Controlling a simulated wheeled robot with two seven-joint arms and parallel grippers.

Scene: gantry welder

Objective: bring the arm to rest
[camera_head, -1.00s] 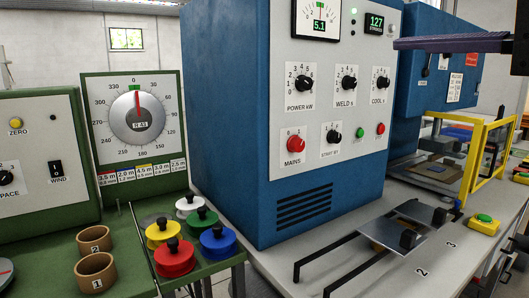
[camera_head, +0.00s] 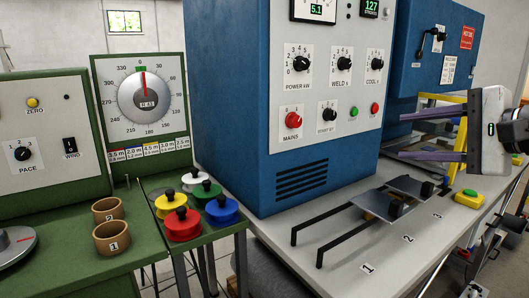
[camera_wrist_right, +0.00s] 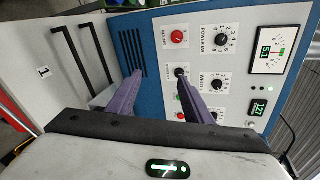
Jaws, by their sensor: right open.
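My right gripper (camera_head: 435,133) comes in from the right edge in the head view, its two purple fingers spread apart and pointing left. It hangs above the right side of the grey bench, in front of the blue machines, with nothing between the fingers. In the right wrist view the fingers of the same gripper (camera_wrist_right: 160,95) are apart, with the blue welder's panel (camera_wrist_right: 205,60) behind them. The blue welder (camera_head: 235,110) with its white knob panel stands in the middle of the head view. My left gripper is in neither view.
The grey bench (camera_head: 330,275) carries two black rails with a metal tray (camera_head: 405,187) and a yellow button box (camera_head: 468,198). The green bench at left holds colored lidded pots (camera_head: 183,225), two brown cups (camera_head: 111,237) and a dial (camera_head: 144,97). The bench front is clear.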

